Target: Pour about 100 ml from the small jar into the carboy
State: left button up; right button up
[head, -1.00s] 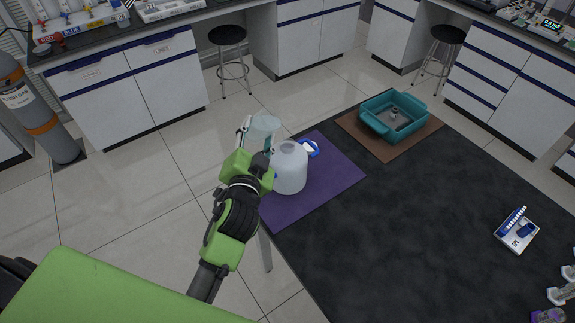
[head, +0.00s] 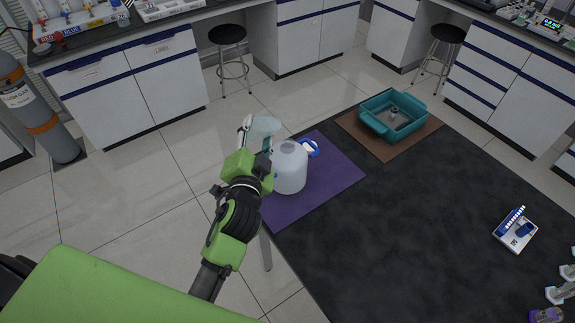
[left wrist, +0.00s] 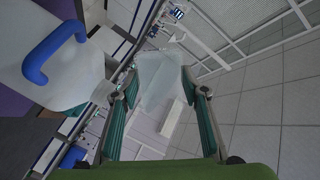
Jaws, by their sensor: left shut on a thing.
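My left gripper (head: 257,160) is shut on the small jar (head: 265,126), a clear vessel, and holds it up beside the carboy's top. The jar is tipped to the right, its upper end near the carboy's neck. In the left wrist view the jar (left wrist: 158,82) sits between the fingers (left wrist: 160,105); its liquid level is hard to make out. The carboy (head: 291,172), whitish and translucent, stands upright on a purple mat (head: 335,172). I cannot tell whether any liquid is flowing. My right gripper is out of view.
A teal tub (head: 375,124) stands on a brown mat (head: 430,142) farther back. A small white tray (head: 514,242) with blue items lies at right. The dark tabletop (head: 390,230) between is clear.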

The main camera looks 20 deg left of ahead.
pick_arm(q)
jog(key=shift+r+m, duration=0.1)
jog(key=shift+m, duration=0.3)
dwell(0.6)
jog(key=shift+r+m+p, duration=0.1)
jog(key=shift+m+p, duration=0.2)
jog(key=shift+m, duration=0.3)
jog(key=shift+d, duration=0.1)
dwell(1.0)
jog(key=shift+r+m+y+p, duration=0.3)
jog(key=shift+m+p, duration=0.1)
jog(key=shift+m, duration=0.6)
dwell(2.9)
jog(key=shift+d+f, duration=0.1)
jog(key=shift+f, duration=0.05)
dwell(0.6)
